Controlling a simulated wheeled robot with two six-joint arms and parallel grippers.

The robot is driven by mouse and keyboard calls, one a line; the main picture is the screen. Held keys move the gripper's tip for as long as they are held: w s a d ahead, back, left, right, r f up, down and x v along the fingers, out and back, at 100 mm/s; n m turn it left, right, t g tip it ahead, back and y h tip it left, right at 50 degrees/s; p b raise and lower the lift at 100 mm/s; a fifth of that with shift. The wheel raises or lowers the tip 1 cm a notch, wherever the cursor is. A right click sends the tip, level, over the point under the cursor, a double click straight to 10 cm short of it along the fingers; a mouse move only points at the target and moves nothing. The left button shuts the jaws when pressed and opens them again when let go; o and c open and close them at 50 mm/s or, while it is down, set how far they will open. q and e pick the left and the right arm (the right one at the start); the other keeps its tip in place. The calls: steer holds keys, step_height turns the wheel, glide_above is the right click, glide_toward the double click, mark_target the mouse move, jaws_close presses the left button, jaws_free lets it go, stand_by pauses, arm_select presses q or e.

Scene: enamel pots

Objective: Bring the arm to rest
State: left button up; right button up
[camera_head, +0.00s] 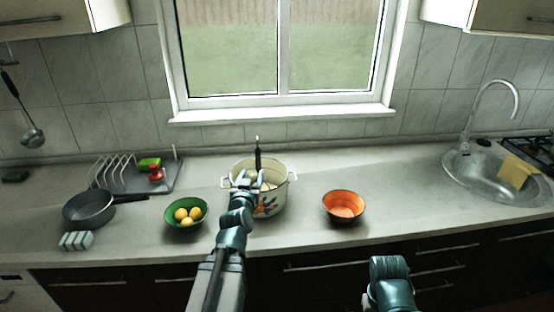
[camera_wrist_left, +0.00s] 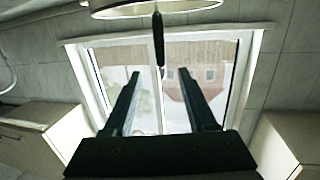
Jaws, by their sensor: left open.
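My left gripper (camera_head: 248,180) is in front of the cream enamel pot (camera_head: 270,204) in the head view and overlaps its near left side. In the left wrist view its two fingers (camera_wrist_left: 159,74) stand apart with nothing between their tips. The pot's rim (camera_wrist_left: 130,12) shows at the top of that view, beyond the fingertips. A utensil with a black handle (camera_head: 258,158) stands in the pot; the handle (camera_wrist_left: 158,38) also shows in the wrist view, apart from the fingers. My right arm shows only as a link at the bottom, its gripper out of view.
A green bowl with yellow fruit (camera_head: 171,218) is left of the pot, an orange bowl (camera_head: 344,206) right. A pan (camera_head: 88,208), sponge (camera_head: 76,241) and dish rack (camera_head: 133,184) are farther left. The sink (camera_head: 478,176) is far right; the counter before it is clear.

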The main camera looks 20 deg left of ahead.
arm_select(q)
steer(key=d+f+m+g+h, duration=0.2)
steer(key=d+f, duration=0.2)
steer(key=d, duration=0.3)
steer(key=s+d+f+m+g+h, duration=0.1)
steer(key=d+f+g+h, duration=0.1)
steer(key=d+f, duration=0.35)
steer(key=d+f+m+g+h, duration=0.2)
steer(key=d+f+h, duration=0.1)
steer(key=d, duration=0.5)
steer(key=s+d+f+m+g+y, duration=0.1)
steer(key=s+d+f+g, duration=0.1)
steer(key=s, duration=0.4)
steer(key=s+d+f+g+y, duration=0.1)
steer(key=s+d+f+g, duration=0.1)
steer(key=s+d+g, duration=0.3)
steer(key=s+d+f+m+g, duration=0.1)
steer(key=s+d+f+g, duration=0.2)
steer(key=s, duration=0.6)
steer(key=shift+d+m+y+p, duration=0.3)
steer(key=shift+d+y, duration=0.1)
steer(key=shift+d, duration=0.85)
